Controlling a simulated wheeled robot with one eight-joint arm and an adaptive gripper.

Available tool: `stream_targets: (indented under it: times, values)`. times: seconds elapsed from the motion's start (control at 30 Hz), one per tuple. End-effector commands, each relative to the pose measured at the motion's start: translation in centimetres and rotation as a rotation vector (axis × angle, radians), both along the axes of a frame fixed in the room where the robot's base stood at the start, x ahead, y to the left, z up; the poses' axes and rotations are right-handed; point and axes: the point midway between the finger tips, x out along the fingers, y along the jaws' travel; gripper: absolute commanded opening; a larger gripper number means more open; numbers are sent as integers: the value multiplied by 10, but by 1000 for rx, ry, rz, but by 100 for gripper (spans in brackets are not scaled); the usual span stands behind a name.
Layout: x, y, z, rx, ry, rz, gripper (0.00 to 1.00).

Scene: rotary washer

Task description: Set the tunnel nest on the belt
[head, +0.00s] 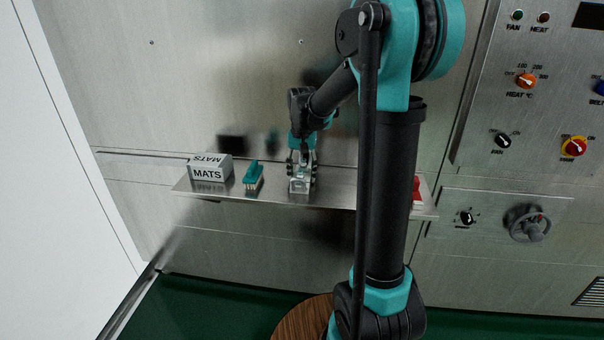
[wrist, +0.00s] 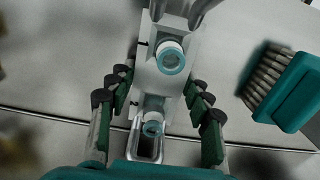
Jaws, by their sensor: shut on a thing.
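The tunnel nest (head: 299,187) looks like a small pale metal block at the shelf, below my gripper (head: 302,165) in the head view. In the wrist view, the nest (wrist: 150,82) is a light grey block with two short tubes with blue-green rims and a slotted loop at its lower end. My gripper's fingers (wrist: 158,92) are on both sides of it, shut on it. I cannot tell whether it touches the shelf or hangs just above it. I cannot make out the belt in either view.
The metal shelf (head: 335,187) also carries a white MATS box (head: 210,171), a teal brush (head: 252,176) beside the nest, and a red thing (head: 417,190) partly behind my arm. A control panel (head: 545,90) is at right. A round wooden top (head: 298,320) shows below.

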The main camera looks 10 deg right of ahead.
Motion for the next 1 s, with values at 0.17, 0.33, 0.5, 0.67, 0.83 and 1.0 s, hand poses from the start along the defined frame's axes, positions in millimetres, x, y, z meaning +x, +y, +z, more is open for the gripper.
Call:
stream_targets:
  times: [0.17, 0.33, 0.5, 0.67, 0.83, 1.0]
  values:
    - [0, 0, 0, 0, 0, 0, 70]
    - [0, 0, 0, 0, 0, 0, 71]
    - [0, 0, 1, 0, 0, 0, 71]
    - [0, 0, 16, 0, 0, 0, 71]
    - [0, 0, 48, 0, 0, 0, 71]
    - [0, 0, 82, 0, 0, 0, 71]
